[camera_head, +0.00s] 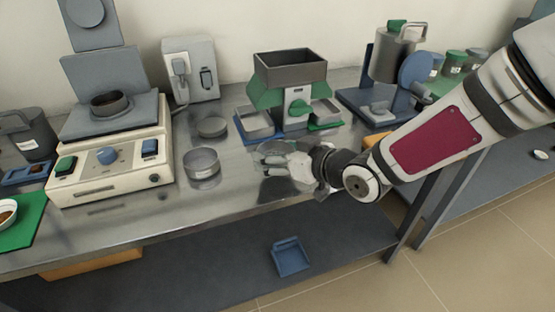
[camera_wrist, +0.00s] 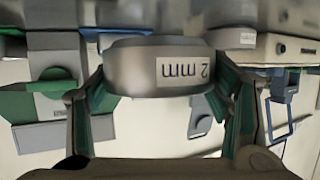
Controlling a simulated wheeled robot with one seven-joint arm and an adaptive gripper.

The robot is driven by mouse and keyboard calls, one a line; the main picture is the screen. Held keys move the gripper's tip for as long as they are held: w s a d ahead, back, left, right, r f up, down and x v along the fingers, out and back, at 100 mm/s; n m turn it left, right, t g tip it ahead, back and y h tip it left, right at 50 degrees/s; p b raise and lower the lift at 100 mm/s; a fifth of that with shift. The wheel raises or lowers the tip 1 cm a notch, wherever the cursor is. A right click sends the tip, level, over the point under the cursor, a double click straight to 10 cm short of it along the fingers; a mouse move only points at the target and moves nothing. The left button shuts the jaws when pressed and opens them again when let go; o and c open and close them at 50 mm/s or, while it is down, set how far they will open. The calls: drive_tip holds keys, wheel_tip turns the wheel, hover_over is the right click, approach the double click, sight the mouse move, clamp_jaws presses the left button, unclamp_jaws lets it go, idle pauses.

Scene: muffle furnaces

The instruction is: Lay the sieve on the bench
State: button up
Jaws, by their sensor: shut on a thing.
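The sieve (camera_wrist: 158,68) is a grey metal ring with a white "2 mm" label. In the wrist view, which is upside down, it sits between the green-padded fingers of my gripper (camera_wrist: 165,110). My gripper (camera_head: 272,160) is shut on it, over the front part of the steel bench (camera_head: 235,197) in the head view. There the sieve is small and mostly merged with the fingers. I cannot tell whether its underside touches the bench top.
An open metal ring-shaped vessel (camera_head: 202,164) stands left of my gripper, with a low round grey piece (camera_head: 211,127) behind it. A green and grey hopper device (camera_head: 290,85) is behind my gripper. A cream hotplate-like device (camera_head: 110,150) stands left. A blue tray (camera_head: 290,257) lies on the lower shelf.

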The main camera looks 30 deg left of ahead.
drive_tip(key=shift+w+a+f, duration=0.1)
drive_tip(key=shift+w+a, duration=0.45)
drive_tip(key=shift+w, duration=0.3)
drive_tip(key=shift+w+a+f, duration=0.15)
drive_tip(key=shift+w+f, duration=0.05)
drive_tip(key=shift+w, duration=0.05)
drive_tip(key=shift+f+b, duration=0.55)
drive_tip(key=shift+f, duration=1)
drive_tip(key=shift+f, duration=0.15)
drive_tip(key=o, duration=1.7)
